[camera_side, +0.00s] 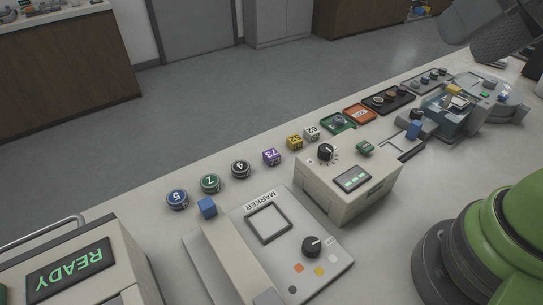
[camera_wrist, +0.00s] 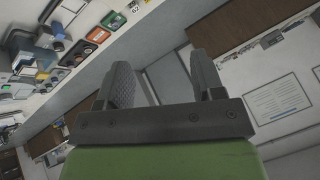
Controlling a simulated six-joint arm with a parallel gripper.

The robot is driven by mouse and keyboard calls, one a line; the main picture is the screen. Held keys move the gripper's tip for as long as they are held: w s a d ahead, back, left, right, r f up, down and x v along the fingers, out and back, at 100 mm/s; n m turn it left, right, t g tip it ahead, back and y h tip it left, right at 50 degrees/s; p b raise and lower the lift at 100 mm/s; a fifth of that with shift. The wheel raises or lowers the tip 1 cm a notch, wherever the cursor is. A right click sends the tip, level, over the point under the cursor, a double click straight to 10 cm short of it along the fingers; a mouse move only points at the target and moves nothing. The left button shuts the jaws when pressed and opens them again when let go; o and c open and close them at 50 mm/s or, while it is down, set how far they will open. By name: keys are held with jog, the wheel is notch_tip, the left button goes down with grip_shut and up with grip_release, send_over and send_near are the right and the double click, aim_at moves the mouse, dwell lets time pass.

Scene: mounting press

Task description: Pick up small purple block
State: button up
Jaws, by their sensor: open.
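The small purple block (camera_side: 272,157) sits on the light bench in the side view, with "73" on its face. It stands in a row between a black round piece marked 4 (camera_side: 241,168) and a yellow block (camera_side: 294,142). My gripper (camera_wrist: 164,82) shows in the wrist view with its two fingers apart and nothing between them. It points away from the bench towards the room. In the side view only my green arm and a dark arm part at the top right show, and I cannot make out the fingers. I cannot make out the purple block in the wrist view.
A white block (camera_side: 312,134), green round piece (camera_side: 210,183) and blue round piece (camera_side: 177,198) share the row. A beige box with a dial (camera_side: 345,180), the marker panel (camera_side: 330,258) and a READY display (camera_side: 70,270) stand nearby. Open floor lies beyond the bench.

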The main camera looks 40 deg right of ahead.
jog(key=w+a+n+g, duration=0.1)
jog(key=w+a+g, duration=0.15)
jog(key=w, duration=0.75)
jog(key=n+g+h, duration=0.2)
jog(key=g, duration=0.3)
send_over(274, 157)
jog(key=shift+t, duration=0.25)
notch_tip(274, 157, down, 26)
jog(key=shift+w+d+r, duration=0.1)
jog(key=shift+w, duration=0.05)
jog(key=f, duration=0.5)
jog(key=shift+s+f, duration=0.2)
jog(key=shift+f, duration=0.2)
jog(key=c, duration=1)
